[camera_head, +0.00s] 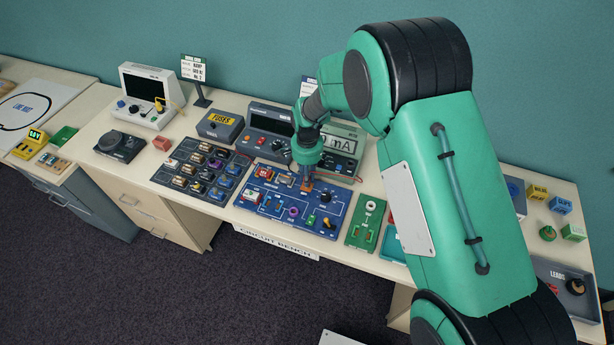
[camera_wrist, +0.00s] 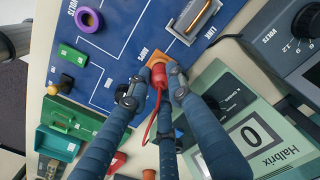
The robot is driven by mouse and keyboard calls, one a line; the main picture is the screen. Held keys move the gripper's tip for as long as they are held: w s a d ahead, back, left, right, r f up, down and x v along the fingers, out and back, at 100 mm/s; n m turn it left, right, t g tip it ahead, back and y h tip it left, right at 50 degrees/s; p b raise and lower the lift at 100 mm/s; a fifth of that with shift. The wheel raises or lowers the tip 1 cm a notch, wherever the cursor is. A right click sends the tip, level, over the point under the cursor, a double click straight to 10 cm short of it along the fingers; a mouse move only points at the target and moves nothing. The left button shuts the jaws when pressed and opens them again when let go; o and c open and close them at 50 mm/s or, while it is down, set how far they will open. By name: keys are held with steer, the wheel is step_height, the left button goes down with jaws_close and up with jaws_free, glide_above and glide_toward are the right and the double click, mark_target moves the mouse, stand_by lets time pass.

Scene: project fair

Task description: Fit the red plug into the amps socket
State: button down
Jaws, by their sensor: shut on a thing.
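The red plug (camera_wrist: 158,76) with its red lead is held between the fingers of my gripper (camera_wrist: 155,88) in the wrist view. Its tip is at the orange-rimmed amps socket (camera_wrist: 157,60), beside the AMPS lettering on the blue circuit board (camera_wrist: 120,30). The tip is hidden, so I cannot tell how deep it sits. In the head view my gripper (camera_head: 306,181) points down at the right upper part of the board (camera_head: 262,213). The fingers hide the plug there.
A purple-rimmed volts socket (camera_wrist: 88,20) and a clear link fuse (camera_wrist: 197,18) flank the amps socket. A green meter (camera_wrist: 255,135) stands close by. A fuse tray (camera_head: 187,190) lies left of the board, and a green panel (camera_head: 366,222) lies right.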

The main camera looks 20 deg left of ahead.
steer(key=shift+f, duration=0.4)
stand_by(0.4)
steer(key=c, duration=1)
jaws_free()
steer(key=shift+r, duration=0.1)
steer(key=shift+r+p, duration=1.55)
steer(key=shift+r, duration=2.35)
